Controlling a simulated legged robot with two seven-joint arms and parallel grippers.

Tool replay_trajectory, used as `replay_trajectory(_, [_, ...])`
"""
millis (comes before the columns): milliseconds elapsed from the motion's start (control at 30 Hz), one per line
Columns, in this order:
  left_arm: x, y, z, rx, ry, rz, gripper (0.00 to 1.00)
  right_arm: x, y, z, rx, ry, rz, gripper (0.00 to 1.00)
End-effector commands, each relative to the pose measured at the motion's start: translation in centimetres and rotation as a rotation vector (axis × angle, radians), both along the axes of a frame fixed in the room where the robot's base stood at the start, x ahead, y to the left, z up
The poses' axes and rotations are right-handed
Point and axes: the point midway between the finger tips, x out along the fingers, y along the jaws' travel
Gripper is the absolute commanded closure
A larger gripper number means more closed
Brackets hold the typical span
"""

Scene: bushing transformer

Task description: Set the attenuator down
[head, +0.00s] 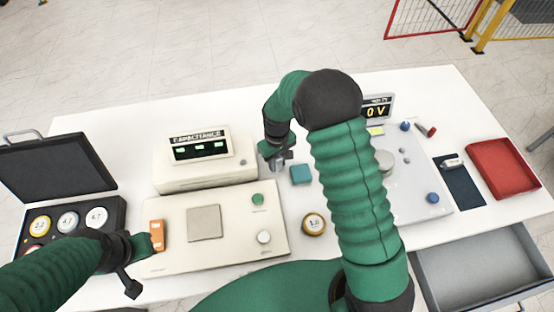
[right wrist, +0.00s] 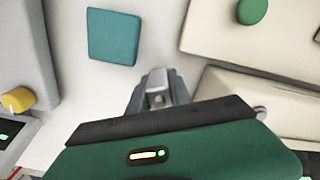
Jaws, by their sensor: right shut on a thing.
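My right gripper (head: 277,162) is over the white table, between the capacitance meter and the teal block. It is shut on a small grey metal piece, which I take to be the attenuator (right wrist: 157,92). In the right wrist view the piece sits between the fingers of the right gripper (right wrist: 158,97); its lower part is hidden. I cannot tell whether it touches the table. My left gripper (head: 138,262) is low at the left, by the cream panel's edge and an orange block (head: 157,236). Its jaw opening is unclear.
The teal block (head: 300,174) lies close to the right gripper. The capacitance meter (head: 205,160) and cream panel (head: 170,220) are left of it. A brass-rimmed round weight (head: 313,224) is nearer. A red tray (head: 503,168) is far right, with an open drawer (head: 475,272) below.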

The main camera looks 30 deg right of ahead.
Motion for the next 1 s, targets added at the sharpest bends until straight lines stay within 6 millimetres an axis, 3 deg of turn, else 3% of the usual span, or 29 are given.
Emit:
replay_trajectory(267, [0.0, 0.0, -0.1, 0.000, 0.000, 0.000, 1.00, -0.1, -0.1, -0.2, 0.001, -0.003, -0.001, 1.00])
replay_trajectory(300, [0.0, 0.0, -0.1, 0.000, 0.000, 0.000, 1.00, -0.1, -0.1, -0.2, 0.001, -0.003, -0.001, 0.72])
replay_trajectory(467, [0.0, 0.0, -0.1, 0.000, 0.000, 0.000, 1.00, 0.0, 0.0, -0.2, 0.000, -0.002, -0.001, 0.53])
replay_trajectory(800, [0.0, 0.0, 0.0, 0.000, 0.000, 0.000, 1.00, 0.0, 0.0, 0.2, 0.000, -0.004, -0.001, 0.53])
replay_trajectory(867, [0.0, 0.0, -0.2, 0.000, 0.000, 0.000, 1.00, 0.1, 0.0, 0.9, 0.000, -0.006, -0.001, 0.53])
replay_trajectory(1000, [0.0, 0.0, -0.8, 0.000, 0.000, 0.000, 1.00, 0.1, 0.0, 4.1, 0.001, -0.009, -0.002, 0.53])
